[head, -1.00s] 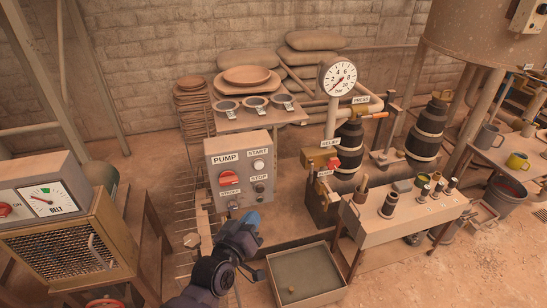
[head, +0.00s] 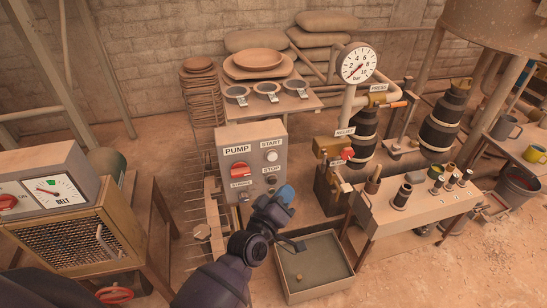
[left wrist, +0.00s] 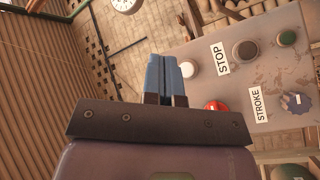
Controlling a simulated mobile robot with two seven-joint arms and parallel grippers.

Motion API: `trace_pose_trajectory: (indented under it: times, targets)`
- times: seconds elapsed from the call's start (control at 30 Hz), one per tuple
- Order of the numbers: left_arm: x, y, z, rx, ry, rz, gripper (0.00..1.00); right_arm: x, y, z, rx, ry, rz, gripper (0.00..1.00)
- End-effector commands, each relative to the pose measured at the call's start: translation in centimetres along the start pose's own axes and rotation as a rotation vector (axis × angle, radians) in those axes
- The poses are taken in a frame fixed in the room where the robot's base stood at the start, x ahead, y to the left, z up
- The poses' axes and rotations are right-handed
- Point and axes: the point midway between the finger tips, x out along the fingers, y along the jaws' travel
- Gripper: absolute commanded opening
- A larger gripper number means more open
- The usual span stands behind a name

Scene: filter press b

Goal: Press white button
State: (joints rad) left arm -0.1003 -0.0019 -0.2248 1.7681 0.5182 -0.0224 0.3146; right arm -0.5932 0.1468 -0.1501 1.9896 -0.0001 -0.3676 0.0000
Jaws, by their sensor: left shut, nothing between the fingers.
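The white button (head: 271,157) sits under the START label at the upper right of the grey pump panel (head: 228,137). It also shows in the left wrist view (left wrist: 189,69), just beyond and right of the blue fingertips. My left gripper (head: 285,194) is shut and empty, in front of the panel's lower right corner, lower in the picture than the button. In the left wrist view its fingers (left wrist: 164,75) lie side by side. They appear apart from the button, but the remaining distance is hard to tell. My right gripper is out of view.
The panel also carries a red PUMP switch (head: 239,169), a dark STOP button (head: 271,180) and a STROKE knob (head: 244,196). A shallow tray (head: 318,294) is below the gripper. A bench (head: 400,222) with small parts stands right; a belt control box (head: 48,180) stands left.

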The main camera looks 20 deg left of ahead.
Motion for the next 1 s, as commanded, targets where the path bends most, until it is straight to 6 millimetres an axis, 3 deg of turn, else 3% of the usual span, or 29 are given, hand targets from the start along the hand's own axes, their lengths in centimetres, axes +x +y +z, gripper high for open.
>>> trace_pose_trajectory:
  times: [0.27,0.7,1.0]
  targets:
    - [0.9,-0.7,-0.5,0.002,-0.001,0.001,0.0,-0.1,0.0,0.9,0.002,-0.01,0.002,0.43]
    - [4.4,-3.4,-3.0,0.004,-0.002,-0.001,0.0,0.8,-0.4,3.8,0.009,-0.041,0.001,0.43]
    - [5.9,-4.4,-4.3,0.002,-0.001,0.0,0.0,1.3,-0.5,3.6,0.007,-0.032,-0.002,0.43]
